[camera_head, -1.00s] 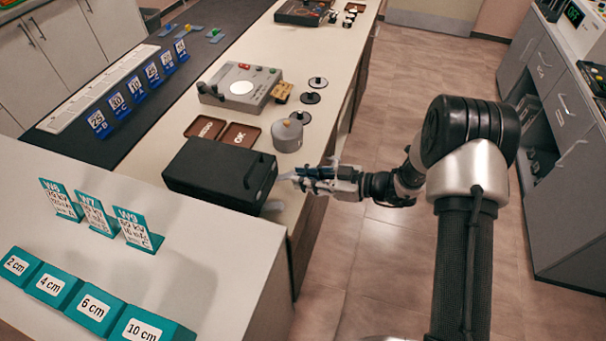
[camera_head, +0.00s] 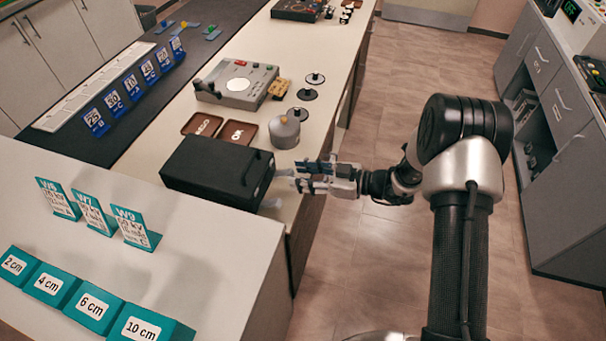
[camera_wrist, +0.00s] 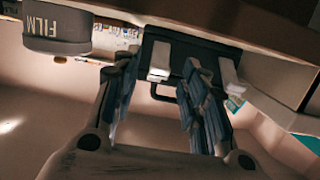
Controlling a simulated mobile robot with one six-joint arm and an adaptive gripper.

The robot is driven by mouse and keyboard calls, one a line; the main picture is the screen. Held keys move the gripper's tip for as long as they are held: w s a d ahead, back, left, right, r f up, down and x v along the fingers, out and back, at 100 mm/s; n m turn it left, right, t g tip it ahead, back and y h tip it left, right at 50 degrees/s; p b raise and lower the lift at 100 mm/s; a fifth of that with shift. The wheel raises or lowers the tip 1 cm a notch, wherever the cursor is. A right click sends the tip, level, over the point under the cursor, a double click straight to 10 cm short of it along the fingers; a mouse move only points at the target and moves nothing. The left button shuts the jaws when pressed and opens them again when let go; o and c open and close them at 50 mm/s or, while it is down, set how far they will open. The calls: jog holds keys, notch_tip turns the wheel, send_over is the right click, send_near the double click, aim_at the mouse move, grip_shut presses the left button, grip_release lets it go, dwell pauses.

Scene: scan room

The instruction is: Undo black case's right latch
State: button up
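The black case (camera_head: 215,170) lies closed on the near end of the counter. Its end face, with a dark handle (camera_wrist: 165,95) and two pale latches, points toward my gripper. In the wrist view one latch (camera_wrist: 159,62) shows between my fingertips and the other latch (camera_wrist: 230,76) lies to the right of the right finger. My gripper (camera_wrist: 158,70) is open and empty in front of that face. In the head view my gripper (camera_head: 294,181) is just right of the case. Whether a finger touches a latch cannot be told.
A grey film canister (camera_head: 284,131) stands close behind the case; it also shows in the wrist view (camera_wrist: 57,28). Two brown trays (camera_head: 237,134) and a grey device (camera_head: 238,84) are farther back. Teal cards (camera_head: 135,229) stand at front left. The floor right of the counter is free.

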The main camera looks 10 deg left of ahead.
jog(key=w+v, duration=0.1)
jog(key=v, duration=1.1)
jog(key=shift+s, duration=0.4)
